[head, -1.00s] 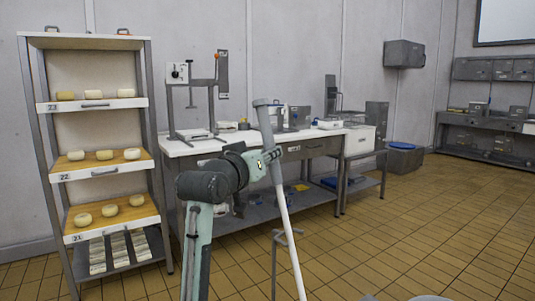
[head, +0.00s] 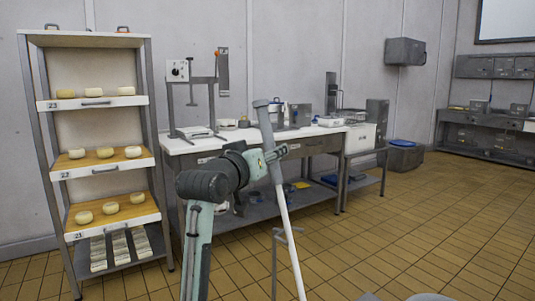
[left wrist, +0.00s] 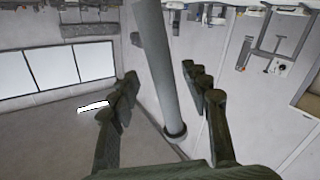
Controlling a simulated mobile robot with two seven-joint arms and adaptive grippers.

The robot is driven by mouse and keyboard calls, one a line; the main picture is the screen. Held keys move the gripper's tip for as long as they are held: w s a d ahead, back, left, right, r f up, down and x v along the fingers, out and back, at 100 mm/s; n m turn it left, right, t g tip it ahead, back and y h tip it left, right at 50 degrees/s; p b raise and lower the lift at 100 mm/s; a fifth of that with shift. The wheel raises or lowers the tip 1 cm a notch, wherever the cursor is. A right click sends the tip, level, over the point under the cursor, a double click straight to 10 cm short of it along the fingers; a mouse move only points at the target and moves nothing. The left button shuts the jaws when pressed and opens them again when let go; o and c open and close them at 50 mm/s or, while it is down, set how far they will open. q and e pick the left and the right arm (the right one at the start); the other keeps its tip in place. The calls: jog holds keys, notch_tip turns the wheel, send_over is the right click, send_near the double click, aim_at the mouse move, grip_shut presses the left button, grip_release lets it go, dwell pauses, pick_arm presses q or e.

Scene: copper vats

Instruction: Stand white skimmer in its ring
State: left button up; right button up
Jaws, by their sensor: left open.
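The white skimmer (head: 289,245) shows in the head view as a long, slightly tilted pole with a grey upper end. Its lower end is out of frame. My left gripper (head: 271,156) is open at the upper part of the pole. In the left wrist view, the skimmer's pole (left wrist: 158,70) runs between the spread fingers of the left gripper (left wrist: 160,80), with visible gaps on both sides. A thin grey stand (head: 274,265) has a bracket at the pole; I cannot tell whether its ring encloses the pole. My right gripper is not in view.
A shelf rack (head: 100,103) with cheeses stands at the left. A steel workbench (head: 305,147) with equipment stands behind my left arm. A grey bin with a blue lid (head: 403,143) is by the wall. The tiled floor (head: 430,215) at the right is clear.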

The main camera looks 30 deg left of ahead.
pick_arm(q)
jog(key=shift+s, duration=0.1)
jog(key=s+d, duration=0.1)
jog(key=s, duration=0.6)
jog(key=shift+d, duration=0.2)
jog(key=shift+s+r, duration=0.1)
jog(key=shift+s, duration=0.05)
